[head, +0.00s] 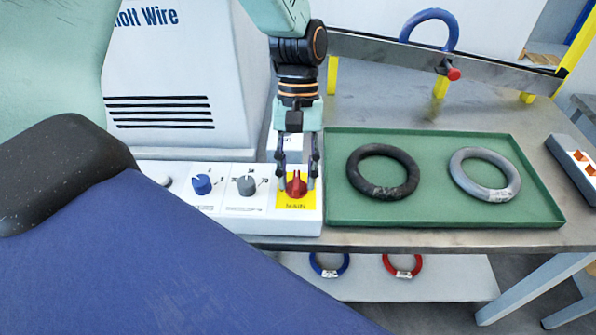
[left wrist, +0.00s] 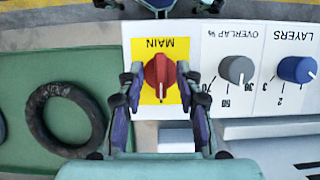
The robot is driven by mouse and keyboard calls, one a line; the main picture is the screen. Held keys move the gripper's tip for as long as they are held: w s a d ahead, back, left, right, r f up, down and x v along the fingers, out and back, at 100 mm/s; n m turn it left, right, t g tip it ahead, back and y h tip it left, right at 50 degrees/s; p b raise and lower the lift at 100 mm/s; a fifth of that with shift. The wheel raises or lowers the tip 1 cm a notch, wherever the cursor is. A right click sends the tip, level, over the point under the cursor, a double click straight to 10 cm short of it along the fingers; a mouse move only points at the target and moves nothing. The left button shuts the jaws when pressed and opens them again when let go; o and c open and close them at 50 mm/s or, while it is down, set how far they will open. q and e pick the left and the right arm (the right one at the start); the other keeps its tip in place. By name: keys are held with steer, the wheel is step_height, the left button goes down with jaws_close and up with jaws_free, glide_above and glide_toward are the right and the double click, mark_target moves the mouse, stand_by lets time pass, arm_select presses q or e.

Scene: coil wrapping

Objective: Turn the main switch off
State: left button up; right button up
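The main switch is a red knob (head: 297,184) on a yellow plate (head: 297,202) marked MAIN, at the right end of a white control panel (head: 240,219). In the left wrist view the red knob (left wrist: 159,76) has its ridge in line with the picture's vertical. My left gripper (head: 298,181) points down over the knob, one finger on each side. In the left wrist view the left gripper (left wrist: 160,82) looks open around the knob, with narrow gaps; contact is not clear. My right gripper does not show.
Grey (head: 247,186) and blue (head: 202,184) knobs sit left of the switch. A green tray (head: 430,218) to the right holds a black coil (head: 384,171) and a grey coil (head: 485,174). A white machine (head: 178,70) stands behind. Blue and red rings lie on a lower shelf (head: 450,279).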

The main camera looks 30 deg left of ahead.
arm_select(q)
steer(key=shift+s+a, duration=0.1)
steer(key=shift+a, duration=0.05)
steer(key=shift+c, duration=0.3)
steer(key=c, duration=0.4)
jaws_close()
